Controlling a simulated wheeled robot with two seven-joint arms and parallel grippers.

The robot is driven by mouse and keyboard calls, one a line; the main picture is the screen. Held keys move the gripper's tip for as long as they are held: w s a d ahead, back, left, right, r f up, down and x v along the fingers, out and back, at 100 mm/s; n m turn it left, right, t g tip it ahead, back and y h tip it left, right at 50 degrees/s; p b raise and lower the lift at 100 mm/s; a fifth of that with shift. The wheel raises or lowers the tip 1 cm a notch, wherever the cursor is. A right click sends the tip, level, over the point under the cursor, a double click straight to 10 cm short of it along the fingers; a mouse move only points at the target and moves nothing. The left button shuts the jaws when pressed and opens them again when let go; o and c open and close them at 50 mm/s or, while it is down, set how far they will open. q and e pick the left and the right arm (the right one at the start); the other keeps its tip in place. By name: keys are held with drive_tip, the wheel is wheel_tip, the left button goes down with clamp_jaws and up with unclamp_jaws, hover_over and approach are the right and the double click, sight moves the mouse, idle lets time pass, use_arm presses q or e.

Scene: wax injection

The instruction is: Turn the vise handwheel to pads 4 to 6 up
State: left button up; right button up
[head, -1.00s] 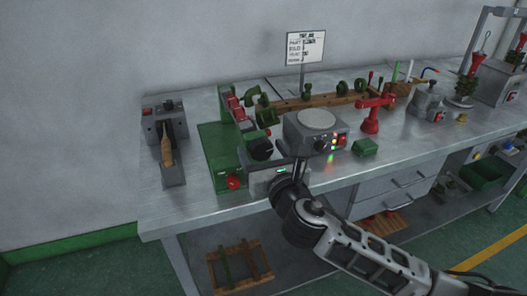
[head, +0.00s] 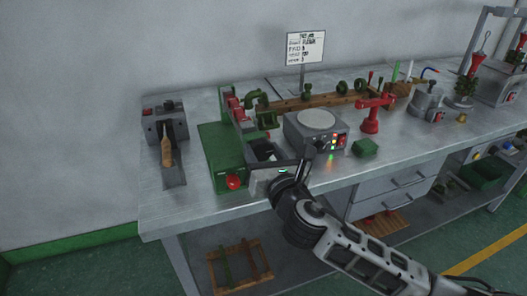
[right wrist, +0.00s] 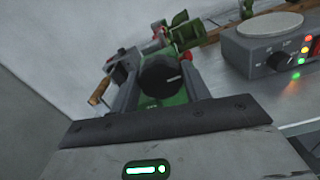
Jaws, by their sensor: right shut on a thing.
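The vise is a green bench fixture (head: 222,158) on the left half of the workbench. Its black handwheel (head: 264,149) is partly hidden behind my right gripper (head: 280,160). Pad numbers cannot be read. My left gripper is not in view.
A grey hotplate unit (head: 316,130) with lit buttons stands close right of my right gripper. A red knob (head: 234,182) sits on the fixture's front. A grey holder (head: 166,125) stands at the left. A red stand (head: 372,115) and a green block (head: 365,147) are farther right.

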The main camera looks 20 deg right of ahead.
drive_tip(key=shift+m+p, duration=0.3)
drive_tip(key=shift+m, duration=2.1)
drive_tip(key=shift+f+m, duration=0.1)
drive_tip(key=shift+m, duration=4.4)
drive_tip(key=shift+d+f+m+p, duration=0.1)
drive_tip(key=shift+m+p, duration=0.25)
drive_tip(key=shift+m, duration=1.95)
drive_tip(key=o, duration=1)
drive_tip(key=shift+s, duration=0.1)
